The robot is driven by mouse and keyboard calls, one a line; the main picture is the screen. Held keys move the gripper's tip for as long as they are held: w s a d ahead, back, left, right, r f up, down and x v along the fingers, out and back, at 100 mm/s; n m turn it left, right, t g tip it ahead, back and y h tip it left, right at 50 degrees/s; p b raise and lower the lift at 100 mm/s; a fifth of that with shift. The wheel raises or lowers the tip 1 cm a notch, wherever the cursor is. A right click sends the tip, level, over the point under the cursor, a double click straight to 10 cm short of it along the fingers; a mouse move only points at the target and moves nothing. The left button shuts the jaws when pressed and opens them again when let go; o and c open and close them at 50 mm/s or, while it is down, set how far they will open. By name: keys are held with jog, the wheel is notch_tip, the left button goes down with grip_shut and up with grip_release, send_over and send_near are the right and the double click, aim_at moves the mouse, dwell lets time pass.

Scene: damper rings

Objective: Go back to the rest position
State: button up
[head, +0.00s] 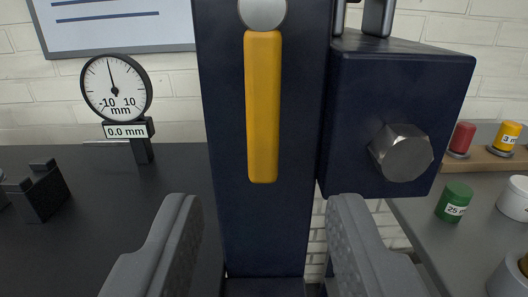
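My gripper (265,240) is open and empty in the lower middle of the head view, its two grey fingers well apart. Behind it, between the fingers, stands a dark blue upright post (225,130). A yellow bar (263,110) hangs vertically on the post's front below a round silver cap (262,12). To the right of the post is a dark blue block (350,110) with a large metal hex bolt head (402,153). The fingers appear clear of the bar and the bolt.
A dial gauge (117,90) reading 0.0 mm stands on the dark table (110,220) at left, near a black holder (38,192). At right, a grey surface holds a green cylinder (454,202) and white rings; red (462,137) and yellow (507,134) cylinders stand on a wooden rack.

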jog(key=a+r+m+h+p, duration=0.1)
jog(key=a+r+h, duration=0.15)
jog(key=r, duration=0.75)
jog(key=a+r+h+p, duration=0.15)
jog(key=a+r, duration=0.25)
jog(key=r, duration=0.7)
jog(key=s+a+r+g+y, duration=0.2)
jog(key=s+a+r+y, duration=0.1)
jog(key=s+a+r, duration=1.1)
jog(key=a, duration=0.4)
jog(key=shift+n+g, duration=0.3)
jog(key=shift+n, duration=0.1)
